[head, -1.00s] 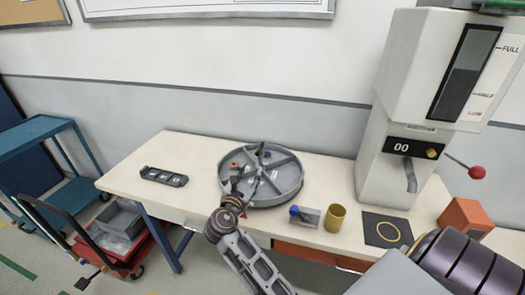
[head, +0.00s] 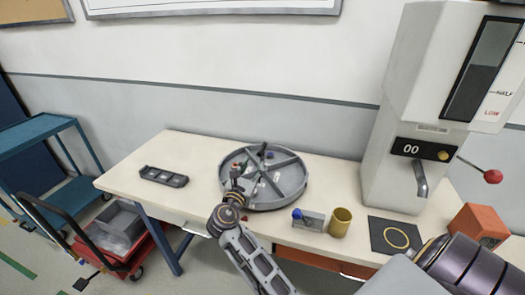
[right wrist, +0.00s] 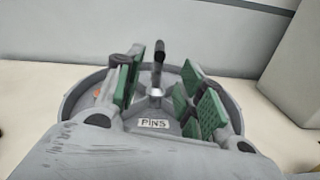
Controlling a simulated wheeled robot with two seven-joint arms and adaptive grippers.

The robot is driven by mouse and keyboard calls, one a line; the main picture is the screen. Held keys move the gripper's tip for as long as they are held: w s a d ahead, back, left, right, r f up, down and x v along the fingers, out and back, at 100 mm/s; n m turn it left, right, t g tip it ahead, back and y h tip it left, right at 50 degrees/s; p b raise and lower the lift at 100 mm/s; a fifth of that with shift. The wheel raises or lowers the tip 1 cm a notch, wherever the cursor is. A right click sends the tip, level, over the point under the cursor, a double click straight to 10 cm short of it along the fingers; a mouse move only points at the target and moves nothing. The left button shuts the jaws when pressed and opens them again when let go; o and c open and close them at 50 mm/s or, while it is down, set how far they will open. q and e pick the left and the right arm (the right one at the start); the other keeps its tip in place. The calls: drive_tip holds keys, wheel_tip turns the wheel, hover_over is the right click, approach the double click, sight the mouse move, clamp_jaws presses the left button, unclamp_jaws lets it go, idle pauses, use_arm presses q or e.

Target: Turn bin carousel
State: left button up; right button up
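The bin carousel (head: 290,196) is a round grey tray on the workbench, split by radial walls into compartments. A dark-topped upright post (right wrist: 158,58) rises from it, and a white label reading PINS (right wrist: 153,124) shows below in the right wrist view. My right gripper (head: 237,180) is over the carousel's left front part in the head view. In the right wrist view its green-padded fingers (right wrist: 163,88) are apart, with the post seen in the gap between them. I cannot tell whether they touch anything. My left gripper is not in view.
A dark slotted tray (head: 163,176) lies left on the workbench (head: 205,150). Right of the carousel are a small grey block with a blue knob (head: 308,219), a yellow cup (head: 340,222), a black ringed mat (head: 396,237), an orange box (head: 478,226) and a tall white dispenser (head: 410,130).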

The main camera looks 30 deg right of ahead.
sight(262, 147)
drive_tip(key=b+x, duration=0.3)
drive_tip(key=x, duration=0.6)
drive_tip(key=shift+a+f, duration=0.1)
drive_tip(key=shift+b+x, duration=0.35)
drive_tip(key=shift+x, duration=0.5)
drive_tip(key=shift+w+d, duration=0.4)
drive_tip(key=shift+d, duration=0.15)
drive_tip(key=shift+w+d+b, duration=0.1)
drive_tip(key=shift+d+b, duration=0.05)
drive_tip(key=shift+b, duration=0.15)
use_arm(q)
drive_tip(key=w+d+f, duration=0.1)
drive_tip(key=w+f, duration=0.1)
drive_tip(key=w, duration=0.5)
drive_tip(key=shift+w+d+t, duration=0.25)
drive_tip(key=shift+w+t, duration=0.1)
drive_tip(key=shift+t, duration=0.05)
use_arm(e)
drive_tip(key=shift+w, duration=0.1)
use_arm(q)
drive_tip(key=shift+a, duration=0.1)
use_arm(e)
drive_tip(key=shift+c, duration=0.5)
